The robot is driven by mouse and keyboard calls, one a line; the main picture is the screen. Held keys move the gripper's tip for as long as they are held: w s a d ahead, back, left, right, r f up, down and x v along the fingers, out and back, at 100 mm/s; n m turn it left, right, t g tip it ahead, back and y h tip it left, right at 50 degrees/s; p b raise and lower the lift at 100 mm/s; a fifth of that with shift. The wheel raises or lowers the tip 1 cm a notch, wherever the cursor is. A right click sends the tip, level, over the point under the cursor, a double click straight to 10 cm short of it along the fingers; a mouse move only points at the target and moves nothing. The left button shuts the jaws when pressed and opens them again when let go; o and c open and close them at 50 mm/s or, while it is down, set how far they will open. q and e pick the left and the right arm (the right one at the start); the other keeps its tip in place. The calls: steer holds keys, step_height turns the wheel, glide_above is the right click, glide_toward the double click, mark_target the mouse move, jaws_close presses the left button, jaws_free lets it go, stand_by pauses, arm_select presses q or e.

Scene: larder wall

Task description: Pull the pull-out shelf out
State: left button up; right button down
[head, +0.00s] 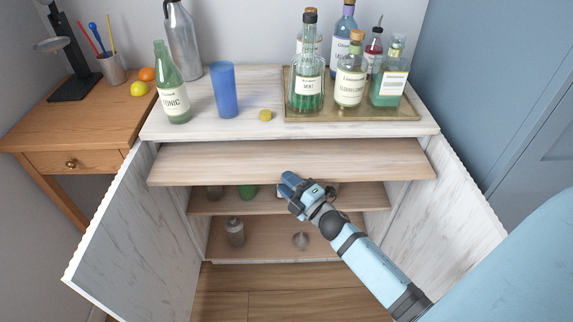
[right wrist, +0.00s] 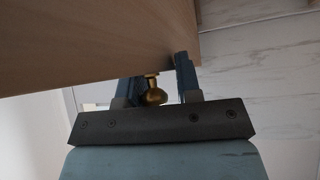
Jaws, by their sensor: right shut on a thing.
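The pull-out shelf (head: 240,160) is a light wooden board below the cabinet's white top. It sticks out in front of the cabinet, between the open doors. My right gripper (head: 288,183) is at the middle of the shelf's front edge. In the right wrist view, a brass knob (right wrist: 154,95) sits between the fingers of the right gripper (right wrist: 157,85), under the shelf board (right wrist: 90,40). The gripper is shut on this knob; its exact contact is partly hidden. My left gripper is in neither view.
Both cabinet doors, left (head: 125,235) and right (head: 445,205), stand open. The top holds a tonic bottle (head: 170,90), a blue cup (head: 223,90) and a tray (head: 300,112) of several bottles. A lower shelf (head: 225,207) holds small items. A wooden side table (head: 45,125) stands left.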

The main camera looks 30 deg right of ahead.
steer(key=s+a+p, duration=0.1)
steer(key=s+a, duration=0.4)
steer(key=s, duration=0.4)
steer(key=shift+a+r, duration=0.25)
steer(key=shift+r, duration=0.15)
steer(key=c, duration=1)
jaws_free()
steer(key=shift+s, duration=0.15)
steer(key=shift+f, duration=0.1)
steer(key=v, duration=1.3)
steer(key=shift+s+f, duration=0.15)
steer(key=shift+s, duration=0.2)
